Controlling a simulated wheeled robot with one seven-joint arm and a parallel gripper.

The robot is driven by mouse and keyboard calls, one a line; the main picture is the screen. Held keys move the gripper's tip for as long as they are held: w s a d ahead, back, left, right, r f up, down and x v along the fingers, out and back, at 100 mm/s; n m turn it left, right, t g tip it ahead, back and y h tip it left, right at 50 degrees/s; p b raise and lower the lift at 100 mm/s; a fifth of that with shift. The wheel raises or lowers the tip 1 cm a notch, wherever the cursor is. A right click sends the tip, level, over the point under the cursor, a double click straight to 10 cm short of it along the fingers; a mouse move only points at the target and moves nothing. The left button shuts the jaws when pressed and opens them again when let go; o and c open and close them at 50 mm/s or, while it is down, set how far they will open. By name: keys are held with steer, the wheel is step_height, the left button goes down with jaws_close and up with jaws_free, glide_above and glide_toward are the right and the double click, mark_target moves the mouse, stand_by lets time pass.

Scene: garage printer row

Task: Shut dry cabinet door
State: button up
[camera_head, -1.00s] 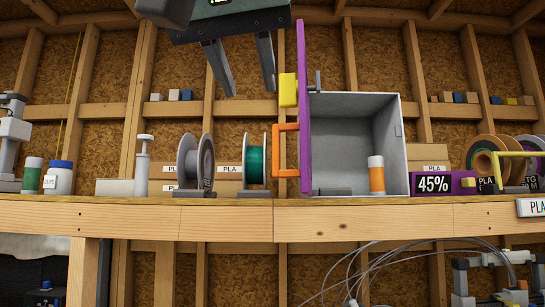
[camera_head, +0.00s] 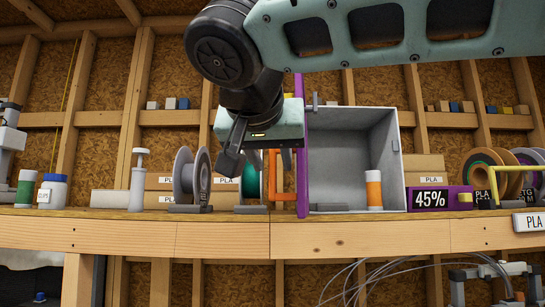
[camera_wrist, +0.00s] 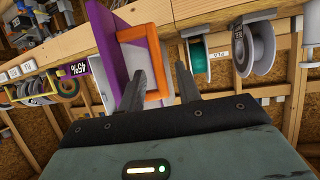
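The dry cabinet (camera_head: 350,160) is a grey open box on the shelf. Its purple door (camera_head: 301,150) stands wide open, seen almost edge-on at the cabinet's left side. An orange handle (camera_head: 277,177) sticks out leftward from the door. In the wrist view the purple door (camera_wrist: 113,50) and the orange handle (camera_wrist: 159,65) are close ahead. My gripper (camera_wrist: 160,88) is open and empty, with part of the handle appearing between its fingers. I cannot tell whether they touch. In the head view my gripper (camera_head: 250,160) is just left of the door, partly hidden by my arm.
An orange-and-white bottle (camera_head: 374,190) stands inside the cabinet. A purple 45% display (camera_head: 430,198) is to its right. Filament spools, one grey (camera_head: 184,178) and one green (camera_head: 250,178), stand left of the door. A white pump bottle (camera_head: 138,182) is farther left.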

steer(key=shift+x, duration=1.1)
jaws_close()
steer(key=shift+d+f, duration=0.1)
